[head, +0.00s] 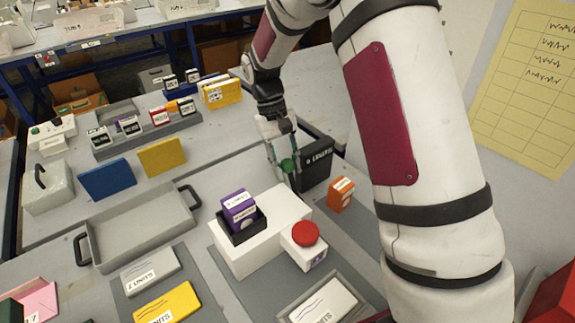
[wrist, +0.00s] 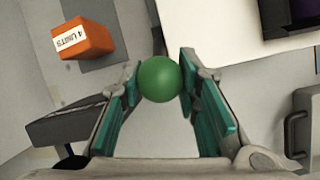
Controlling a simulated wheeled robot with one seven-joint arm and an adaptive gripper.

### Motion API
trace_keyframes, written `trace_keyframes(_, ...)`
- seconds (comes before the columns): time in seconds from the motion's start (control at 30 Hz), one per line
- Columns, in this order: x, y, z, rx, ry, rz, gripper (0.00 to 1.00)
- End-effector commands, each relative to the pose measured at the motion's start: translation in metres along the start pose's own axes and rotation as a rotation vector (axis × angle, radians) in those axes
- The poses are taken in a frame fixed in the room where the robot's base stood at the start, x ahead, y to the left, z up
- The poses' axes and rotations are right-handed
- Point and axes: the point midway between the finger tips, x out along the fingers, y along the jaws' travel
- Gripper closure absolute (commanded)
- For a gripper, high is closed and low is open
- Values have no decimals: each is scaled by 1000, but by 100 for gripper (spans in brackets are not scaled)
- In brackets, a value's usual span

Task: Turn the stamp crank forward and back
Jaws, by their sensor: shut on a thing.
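The stamp crank's round green knob (head: 288,164) shows at the tips of my gripper (head: 281,163), beyond the white block. In the wrist view the green knob (wrist: 159,79) sits between the two teal-padded fingers of my gripper (wrist: 160,82), which are shut on it. The crank's arm and shaft are mostly hidden; I cannot tell its angle.
A black labelled box (head: 317,162) stands close right of my gripper. An orange box (head: 341,194) is nearby. A white block (head: 262,232) carries a purple box (head: 238,210); a red button (head: 305,233) is in front. A grey tray (head: 145,228) lies left.

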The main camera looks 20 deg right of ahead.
Motion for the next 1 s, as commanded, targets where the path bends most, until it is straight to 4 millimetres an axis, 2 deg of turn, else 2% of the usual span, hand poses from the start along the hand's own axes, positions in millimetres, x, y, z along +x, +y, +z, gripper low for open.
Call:
trace_keyframes(0.1,1,-3,-1,-3,3,-4,100)
trace_keyframes(0.13,1,-3,-1,-3,2,-4,66)
trace_keyframes(0.2,1,-3,-1,-4,1,-3,50)
trace_keyframes(0.5,0,-1,0,-1,0,-1,50)
trace_keyframes(0.63,-7,-1,0,-1,1,-1,50)
trace_keyframes(0.77,-26,-1,-1,-1,4,-1,50)
trace_keyframes(1.0,-75,-2,-1,-3,4,-2,50)
